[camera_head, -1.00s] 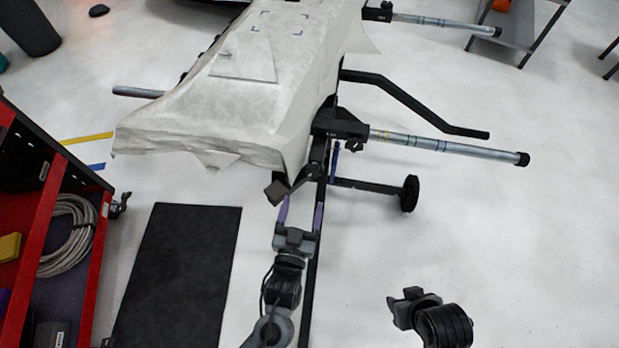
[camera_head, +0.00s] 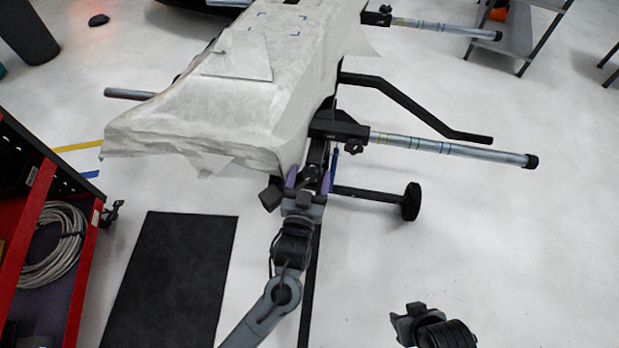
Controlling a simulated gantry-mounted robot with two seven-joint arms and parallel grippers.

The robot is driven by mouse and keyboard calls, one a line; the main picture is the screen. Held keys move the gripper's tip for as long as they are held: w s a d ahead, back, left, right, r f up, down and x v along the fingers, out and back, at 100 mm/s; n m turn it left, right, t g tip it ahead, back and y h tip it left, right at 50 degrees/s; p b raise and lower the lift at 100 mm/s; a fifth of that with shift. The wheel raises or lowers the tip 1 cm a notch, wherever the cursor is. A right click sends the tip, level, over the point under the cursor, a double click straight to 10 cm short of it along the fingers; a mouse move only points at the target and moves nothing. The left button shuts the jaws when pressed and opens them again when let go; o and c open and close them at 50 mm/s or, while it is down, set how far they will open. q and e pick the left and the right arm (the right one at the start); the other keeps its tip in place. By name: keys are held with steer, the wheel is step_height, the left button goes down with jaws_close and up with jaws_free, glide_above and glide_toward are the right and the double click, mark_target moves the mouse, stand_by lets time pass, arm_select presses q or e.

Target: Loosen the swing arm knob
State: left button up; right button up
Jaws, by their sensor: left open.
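A black knob (camera_head: 311,173) shows at the near end of the stand, just below the edge of the white-wrapped panel (camera_head: 190,125). My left gripper (camera_head: 308,179) is open, with one purple finger on each side of this knob. Whether the fingers touch the knob I cannot tell. Another small dark knob (camera_head: 353,147) sits on the black bracket to the right, well clear of the gripper. Part of my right gripper (camera_head: 412,316) shows at the bottom, away from the stand. Its fingers are not clear.
Metal bars (camera_head: 455,149) and a bent black arm (camera_head: 415,105) stick out to the right of the stand. A black wheel (camera_head: 411,201) stands below them. A red cart (camera_head: 75,290) with coiled cable (camera_head: 58,245) is at left. A black mat (camera_head: 175,280) lies on the floor.

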arm_select(q)
steer(key=shift+c, duration=0.3)
steer(key=c, duration=1)
steer(key=shift+o, duration=0.2)
steer(key=n+p, duration=0.3)
steer(key=shift+s+r+p, duration=0.1)
steer(key=shift+r+p, duration=0.15)
steer(key=shift+p, duration=0.05)
steer(key=shift+f+n+p, duration=0.1)
steer(key=shift+n+p, duration=0.2)
steer(key=shift+n, duration=0.2)
steer(key=shift+f+n, duration=0.15)
steer(key=shift+n, duration=0.25)
steer(key=shift+a, duration=0.1)
steer(key=o, duration=1)
